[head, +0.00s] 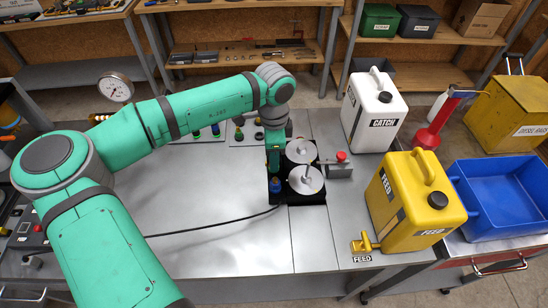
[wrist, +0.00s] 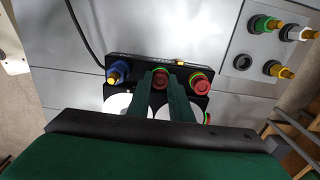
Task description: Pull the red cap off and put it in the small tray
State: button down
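A black block (head: 292,198) on the metal bench carries two silver discs and a row of coloured fittings. In the head view my gripper (head: 274,160) hides most of the row. I cannot clearly identify the small tray.
A light grey plate (wrist: 232,75) with several fittings lies beyond the block. A white CATCH can (head: 374,110), a yellow FEED can (head: 412,200) and a blue bin (head: 507,198) stand at right. A black cable (head: 215,228) crosses the bench. The bench's left middle is clear.

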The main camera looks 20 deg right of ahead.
jog(key=shift+r, duration=1.1)
dwell(0.4)
jog(key=shift+r, duration=1.9)
